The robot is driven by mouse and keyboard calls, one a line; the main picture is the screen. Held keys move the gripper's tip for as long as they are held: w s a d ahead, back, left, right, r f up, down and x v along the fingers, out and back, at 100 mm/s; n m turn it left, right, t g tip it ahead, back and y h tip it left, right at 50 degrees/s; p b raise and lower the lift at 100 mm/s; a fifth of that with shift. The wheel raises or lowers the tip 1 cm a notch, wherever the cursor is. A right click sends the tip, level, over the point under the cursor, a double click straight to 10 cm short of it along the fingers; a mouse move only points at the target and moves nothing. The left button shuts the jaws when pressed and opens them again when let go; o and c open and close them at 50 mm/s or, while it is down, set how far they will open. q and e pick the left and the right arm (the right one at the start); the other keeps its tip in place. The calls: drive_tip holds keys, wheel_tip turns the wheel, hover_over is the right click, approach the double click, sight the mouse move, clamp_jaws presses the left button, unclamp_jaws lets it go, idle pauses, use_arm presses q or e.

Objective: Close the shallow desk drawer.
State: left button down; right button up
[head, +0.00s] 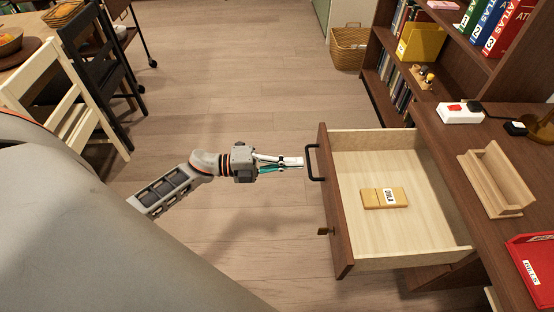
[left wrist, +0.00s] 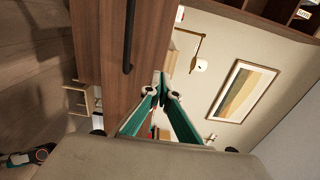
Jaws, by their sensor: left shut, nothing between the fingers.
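The shallow desk drawer (head: 400,246) is pulled well out of the brown desk (head: 455,145), with its pale wooden inside showing. Its brown front (head: 334,215) carries a black bar handle (head: 312,163); the front (left wrist: 108,60) and handle (left wrist: 129,38) also show in the left wrist view. A small wooden block with a label (head: 384,198) lies in the drawer. My left gripper (head: 301,162) is shut and empty, its tips close to the handle and drawer front; I cannot tell whether they touch. In the left wrist view its fingertips (left wrist: 160,86) meet beside the front.
On the desk are a wooden holder (head: 497,180), a red tray (head: 537,272) and a white power strip (head: 460,112). A bookshelf (head: 470,50) and a wicker basket (head: 348,48) stand behind. Chairs (head: 62,95) stand at the left. The floor between is clear.

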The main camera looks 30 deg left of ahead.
sight(327, 162)
use_arm(q)
drive_tip(key=x, duration=0.5)
drive_tip(key=shift+w+d, duration=0.2)
drive_tip(key=shift+d, duration=0.05)
drive_tip(key=shift+w+d, duration=0.1)
drive_tip(key=shift+d, duration=0.05)
use_arm(e)
drive_tip(key=shift+w+d+r, duration=0.1)
drive_tip(key=shift+w+d, duration=0.05)
drive_tip(key=shift+w, duration=0.05)
drive_tip(key=shift+w+r, duration=0.1)
drive_tip(key=shift+w, duration=0.1)
use_arm(q)
drive_tip(key=b+x, duration=0.4)
drive_tip(key=x, duration=2.3)
use_arm(e)
drive_tip(key=shift+w+a+f+y, duration=0.2)
drive_tip(key=shift+a+f+y, duration=0.1)
drive_tip(key=shift+a, duration=0.35)
drive_tip(key=shift+s, duration=0.1)
